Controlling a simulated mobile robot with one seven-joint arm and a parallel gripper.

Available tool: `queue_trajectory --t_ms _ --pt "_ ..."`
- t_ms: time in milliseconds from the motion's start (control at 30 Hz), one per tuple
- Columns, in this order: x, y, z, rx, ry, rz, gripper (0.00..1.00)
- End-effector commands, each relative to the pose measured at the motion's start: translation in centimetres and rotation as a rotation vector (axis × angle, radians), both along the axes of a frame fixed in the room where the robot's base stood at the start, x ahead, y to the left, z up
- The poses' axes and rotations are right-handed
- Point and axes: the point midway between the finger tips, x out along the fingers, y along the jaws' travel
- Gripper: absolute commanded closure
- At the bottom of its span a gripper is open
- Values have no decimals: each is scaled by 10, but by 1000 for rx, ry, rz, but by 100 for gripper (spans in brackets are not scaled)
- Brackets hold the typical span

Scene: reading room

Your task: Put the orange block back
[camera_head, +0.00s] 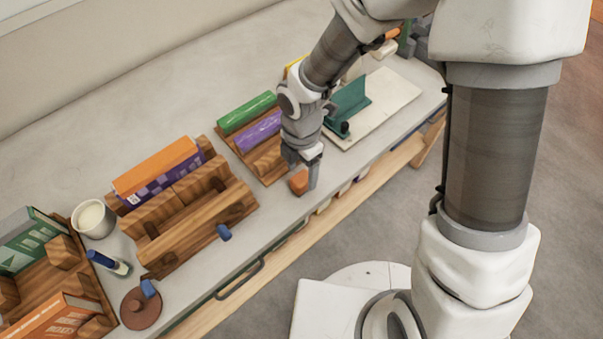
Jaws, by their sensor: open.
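The orange block (298,184) sits on the grey counter near its front edge, partly hidden by my gripper. My gripper (303,170) points down at the block and is open. One finger is at the block's right side and the other is up at its left. I cannot tell whether they touch it. Just behind to the left is a wooden tray (270,165) holding a green block (246,112) and a purple block (258,132). A bare wooden part shows at the tray's near side; my arm hides its right end.
A teal object (348,101) stands on a pale board (392,95) to the right. Left are a wooden rack (205,225) with an orange book (156,166), a white cup (93,218), a blue-capped bottle (110,263) and a round brown item (140,308). Bare counter lies behind.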

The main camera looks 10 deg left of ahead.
Motion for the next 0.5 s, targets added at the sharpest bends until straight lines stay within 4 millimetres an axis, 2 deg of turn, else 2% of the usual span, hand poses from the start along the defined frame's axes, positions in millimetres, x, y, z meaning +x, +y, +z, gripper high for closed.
queue_trajectory --t_ms 33,200,333,500 --pt "2 0 17 3 -5 -3 26" --pt "1 0 54 1 -5 -2 26" --pt "1 0 75 1 -3 -1 26" --pt "0 0 89 1 -2 0 26"
